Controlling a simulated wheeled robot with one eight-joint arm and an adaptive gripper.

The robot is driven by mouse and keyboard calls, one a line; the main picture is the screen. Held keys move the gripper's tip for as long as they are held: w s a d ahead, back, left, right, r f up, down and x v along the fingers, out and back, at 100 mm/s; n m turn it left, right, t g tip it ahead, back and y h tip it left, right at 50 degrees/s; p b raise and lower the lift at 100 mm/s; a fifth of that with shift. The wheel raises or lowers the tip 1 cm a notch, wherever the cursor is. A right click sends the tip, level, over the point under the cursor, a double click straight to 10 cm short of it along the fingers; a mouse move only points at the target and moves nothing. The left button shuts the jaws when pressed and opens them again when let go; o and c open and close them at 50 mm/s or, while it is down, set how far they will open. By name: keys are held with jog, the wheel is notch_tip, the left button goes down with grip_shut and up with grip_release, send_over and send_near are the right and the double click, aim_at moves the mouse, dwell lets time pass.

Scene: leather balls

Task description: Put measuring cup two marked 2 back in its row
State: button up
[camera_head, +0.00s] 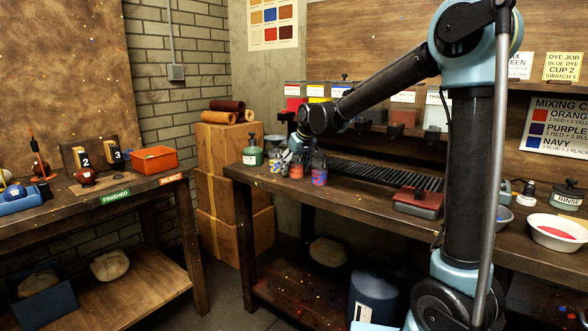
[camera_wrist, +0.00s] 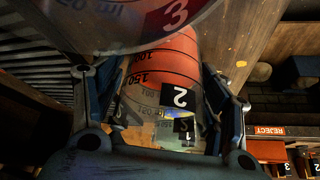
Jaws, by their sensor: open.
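Measuring cup two (camera_wrist: 165,68) is clear, holds orange-red contents and has a black label marked 2. It stands between the fingers of my gripper (camera_wrist: 160,82) in the wrist view. The fingers are open, one on each side of it; I cannot tell whether they touch it. In the head view the cup (camera_head: 296,171) is on the workbench, in a row with other cups, under my gripper (camera_head: 298,146). A cup marked 3 (camera_wrist: 115,20) is very close at the top of the wrist view. A cup marked 1 (camera_wrist: 165,137) shows beyond cup two.
A green bottle (camera_head: 253,154) stands left of the cups. A black slatted rack (camera_head: 385,173) and a red-lidded tray (camera_head: 418,201) lie to the right. Cup three (camera_head: 319,176) stands close to cup two, near the front edge of the workbench (camera_head: 370,197).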

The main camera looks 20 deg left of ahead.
jog(key=v, duration=1.2)
